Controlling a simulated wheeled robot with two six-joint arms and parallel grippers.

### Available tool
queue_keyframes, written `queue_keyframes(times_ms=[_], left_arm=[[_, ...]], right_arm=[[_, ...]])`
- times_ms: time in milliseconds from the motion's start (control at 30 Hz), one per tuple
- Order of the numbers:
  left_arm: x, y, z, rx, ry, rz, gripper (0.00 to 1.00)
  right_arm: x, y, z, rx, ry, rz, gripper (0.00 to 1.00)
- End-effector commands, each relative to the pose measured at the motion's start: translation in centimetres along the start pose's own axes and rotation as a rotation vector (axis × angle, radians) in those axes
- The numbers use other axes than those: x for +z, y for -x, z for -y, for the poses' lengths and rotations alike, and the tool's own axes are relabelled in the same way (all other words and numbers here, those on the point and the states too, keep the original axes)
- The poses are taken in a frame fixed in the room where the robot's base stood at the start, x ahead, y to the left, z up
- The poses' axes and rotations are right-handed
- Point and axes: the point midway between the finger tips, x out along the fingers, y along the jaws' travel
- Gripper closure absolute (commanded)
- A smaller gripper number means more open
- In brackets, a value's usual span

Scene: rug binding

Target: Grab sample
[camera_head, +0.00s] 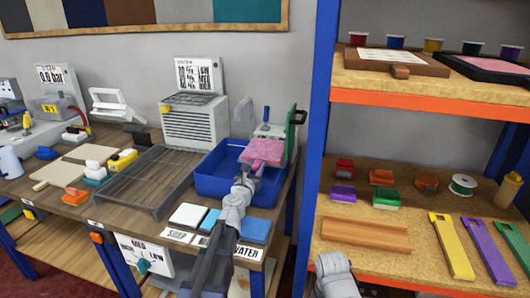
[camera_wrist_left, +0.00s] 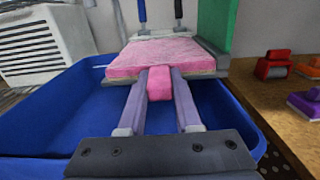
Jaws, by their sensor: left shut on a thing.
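The pink rug sample (camera_head: 264,151) sits above the blue tray, in front of a green upright plate (camera_head: 290,135) with a dark handle. In the left wrist view, the sample (camera_wrist_left: 150,55) is a flat pink pad with a paler underside and a narrow pink tab toward me. My left gripper (camera_head: 252,170) reaches over the tray from the front. In the left wrist view its fingers (camera_wrist_left: 160,84) are shut on the tab. Grey holder parts touch or lie close to the pad's sides; I cannot tell whether they grip it.
The blue tray (camera_head: 209,181) lies under my left gripper. A grey rack (camera_head: 150,180) and a white slatted unit (camera_head: 195,124) stand to its left. A blue shelf post (camera_head: 318,140) stands close on the right, beside shelves of small coloured tools and a white spool (camera_head: 462,184).

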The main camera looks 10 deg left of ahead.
Motion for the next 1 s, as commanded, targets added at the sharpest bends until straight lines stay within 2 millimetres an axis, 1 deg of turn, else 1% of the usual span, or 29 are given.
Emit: queue_keyframes(times_ms=[33,200,233,733,1000], left_arm=[[0.00,0.01,0.00,0.000,0.000,0.000,0.79],[0.00,0.01,0.00,0.000,0.000,0.000,0.98],[0.00,0.01,0.00,0.000,0.000,0.000,1.00],[0.06,0.00,-0.01,0.000,0.000,0.000,1.00],[0.90,0.00,-0.01,0.000,0.000,0.000,1.00]], right_arm=[[0.00,0.00,0.00,0.000,0.000,0.000,1.00],[0.00,0.00,0.00,0.000,0.000,0.000,1.00],[0.00,0.00,0.00,0.000,0.000,0.000,1.00],[0.00,0.06,-0.01,0.000,0.000,0.000,1.00],[0.05,0.90,-0.09,0.000,0.000,0.000,1.00]])
